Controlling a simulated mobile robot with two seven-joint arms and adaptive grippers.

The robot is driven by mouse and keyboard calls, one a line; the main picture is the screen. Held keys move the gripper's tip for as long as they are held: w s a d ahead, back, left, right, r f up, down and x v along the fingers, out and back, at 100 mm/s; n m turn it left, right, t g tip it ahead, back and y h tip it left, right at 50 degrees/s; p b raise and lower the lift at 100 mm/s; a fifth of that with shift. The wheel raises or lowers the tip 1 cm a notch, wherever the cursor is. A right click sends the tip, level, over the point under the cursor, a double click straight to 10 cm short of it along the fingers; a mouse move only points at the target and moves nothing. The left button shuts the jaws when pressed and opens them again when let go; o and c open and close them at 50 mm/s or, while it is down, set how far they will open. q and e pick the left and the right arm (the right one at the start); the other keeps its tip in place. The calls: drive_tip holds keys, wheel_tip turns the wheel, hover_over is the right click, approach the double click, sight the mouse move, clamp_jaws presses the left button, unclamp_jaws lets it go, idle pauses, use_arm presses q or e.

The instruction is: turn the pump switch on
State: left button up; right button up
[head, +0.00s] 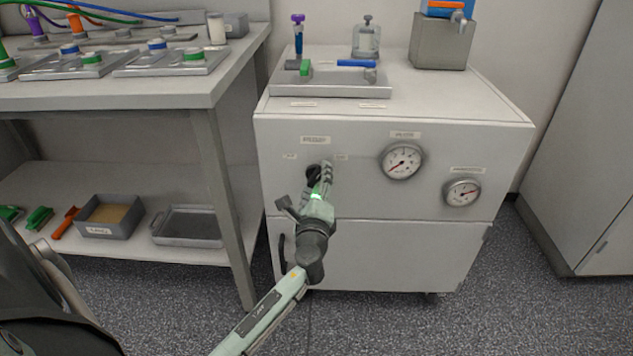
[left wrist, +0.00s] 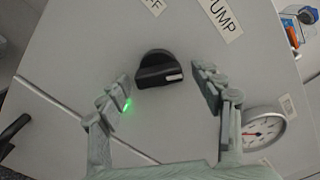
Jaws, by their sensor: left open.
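The pump switch is a black rotary knob (left wrist: 158,66) on the front of the white cabinet (head: 448,222). In the head view the knob (head: 313,172) shows only partly behind my left gripper (head: 321,176). A white mark on it sits at its lower right in the left wrist view. The OFF label (left wrist: 154,6) and PUMP label (left wrist: 222,16) show above it there. My left gripper (left wrist: 163,92) is open, its fingers to either side of the knob, with gaps visible; exact depth is hard to tell. The right gripper is not in view.
Two round gauges (head: 402,161) (head: 462,192) sit right of the switch. A workbench (head: 226,84) stands close on the left. Floor is clear at the right front.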

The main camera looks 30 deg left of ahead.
use_arm(q)
drive_tip(key=v, duration=1.2)
drive_tip(key=shift+w+a+f, duration=0.1)
drive_tip(key=s+a+f+n+g+h+p, duration=0.1)
drive_tip(key=s+a+f+n+g, duration=0.2)
drive_tip(key=s+f+n+g, duration=0.5)
drive_tip(key=s+d+f+n+g+h, duration=0.2)
drive_tip(key=s+d+f+n+h, duration=0.1)
drive_tip(key=s+f+n, duration=0.1)
drive_tip(key=s+d+f+n+g+h, duration=0.2)
drive_tip(key=s+f, duration=0.4)
drive_tip(key=f, duration=0.3)
drive_tip(key=shift+s+d+f+n+h+p, duration=0.25)
drive_tip(key=shift+d+n+h+p, duration=0.2)
drive_tip(key=shift+d+n+h, duration=0.6)
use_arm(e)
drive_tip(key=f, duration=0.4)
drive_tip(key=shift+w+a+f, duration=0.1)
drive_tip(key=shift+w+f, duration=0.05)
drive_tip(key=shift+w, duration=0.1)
use_arm(q)
drive_tip(key=shift+d, duration=0.1)
